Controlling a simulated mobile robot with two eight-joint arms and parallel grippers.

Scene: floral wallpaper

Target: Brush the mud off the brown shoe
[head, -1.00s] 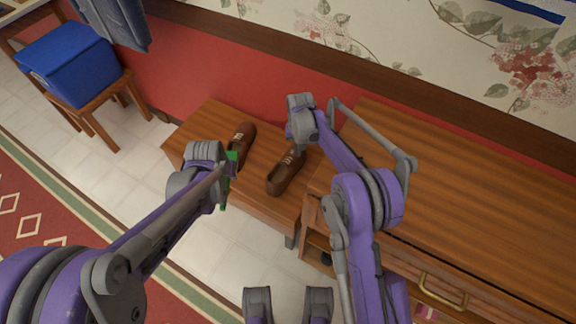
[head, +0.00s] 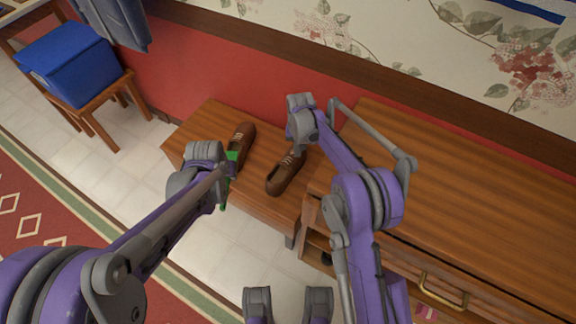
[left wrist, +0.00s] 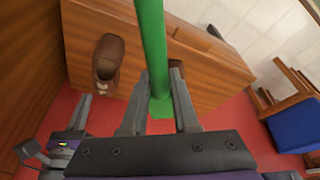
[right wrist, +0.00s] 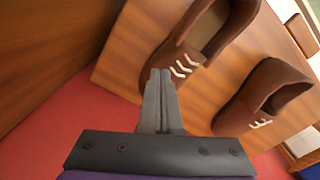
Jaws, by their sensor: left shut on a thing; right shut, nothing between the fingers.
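Two brown lace-up shoes stand on a low wooden bench in the head view: one on the left (head: 243,140), partly behind my left gripper, and one on the right (head: 284,176). My left gripper (head: 228,166) is shut on a green brush (head: 232,158); its green handle (left wrist: 151,45) crosses the left wrist view, where one shoe (left wrist: 108,60) shows clear and the other is mostly hidden. My right gripper (right wrist: 160,85) is shut and empty, its tips close by the near shoe (right wrist: 190,55) in the right wrist view; contact is unclear. I cannot make out mud.
The low bench (head: 197,122) stands against the red wall. A taller wooden cabinet (head: 470,200) with a brass handle adjoins it at the right. A blue box (head: 70,62) sits on a wooden stool at the far left. Tiled floor lies in front of the bench.

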